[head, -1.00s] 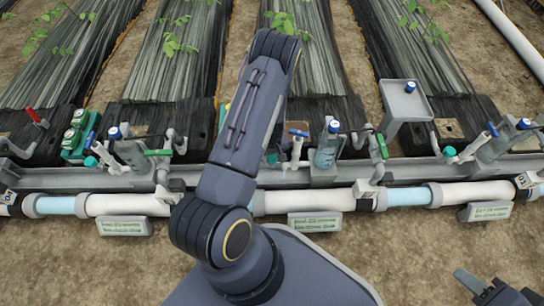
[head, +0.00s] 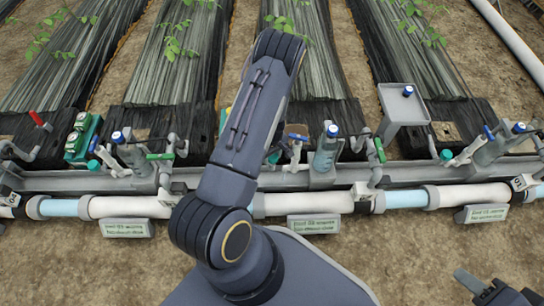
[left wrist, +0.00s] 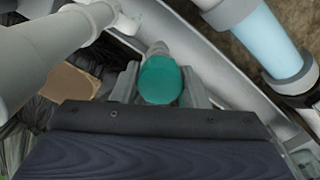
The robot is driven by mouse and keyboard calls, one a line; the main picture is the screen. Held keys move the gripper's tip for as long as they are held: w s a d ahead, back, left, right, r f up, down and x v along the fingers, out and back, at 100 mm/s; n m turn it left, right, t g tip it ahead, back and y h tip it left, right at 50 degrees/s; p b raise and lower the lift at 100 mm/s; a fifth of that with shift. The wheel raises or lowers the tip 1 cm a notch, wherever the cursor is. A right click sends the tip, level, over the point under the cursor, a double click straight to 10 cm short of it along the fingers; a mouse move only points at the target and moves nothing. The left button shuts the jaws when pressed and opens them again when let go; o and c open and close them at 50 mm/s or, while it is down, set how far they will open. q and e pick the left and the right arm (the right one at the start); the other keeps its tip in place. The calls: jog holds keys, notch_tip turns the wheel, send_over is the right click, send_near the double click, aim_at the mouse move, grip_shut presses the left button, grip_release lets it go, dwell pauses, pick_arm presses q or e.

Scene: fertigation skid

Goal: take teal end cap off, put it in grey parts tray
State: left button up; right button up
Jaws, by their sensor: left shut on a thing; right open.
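The teal end cap (left wrist: 160,82) sits between the two fingers of my left gripper (left wrist: 160,90) in the left wrist view, and the gripper is shut on it. A grey fitting (left wrist: 158,50) shows right behind the cap, and they look in line; I cannot tell whether they are still joined. In the head view my left arm hides its gripper, and a teal cap (head: 273,157) shows just right of the arm. The grey parts tray (head: 400,112) stands on a post at the right, with a blue-topped item (head: 407,91) on it. My right gripper (head: 486,287) is open and empty at the lower right.
A grey rail (head: 420,170) and a white pipe (head: 310,203) cross the scene. Blue-capped bottles (head: 325,155), valves and other teal caps (head: 446,155) line the rail. A green box (head: 82,138) stands at left. Bare soil lies in front of the pipe.

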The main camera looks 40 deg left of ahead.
pick_arm(q)
jog(key=shift+r, duration=0.15)
jog(key=r+p, duration=0.7)
jog(key=r, duration=0.1)
jog(key=shift+w, duration=0.35)
jog(key=r+p, duration=0.1)
jog(key=r, duration=0.1)
jog(key=s+r+p, duration=0.1)
jog(key=r, duration=0.1)
jog(key=shift+d+r, duration=0.15)
jog(key=shift+c, duration=0.4)
notch_tip(320, 180, up, 12)
jog(key=p, duration=1)
jog(key=shift+w+r, duration=0.15)
jog(key=shift+r, duration=0.05)
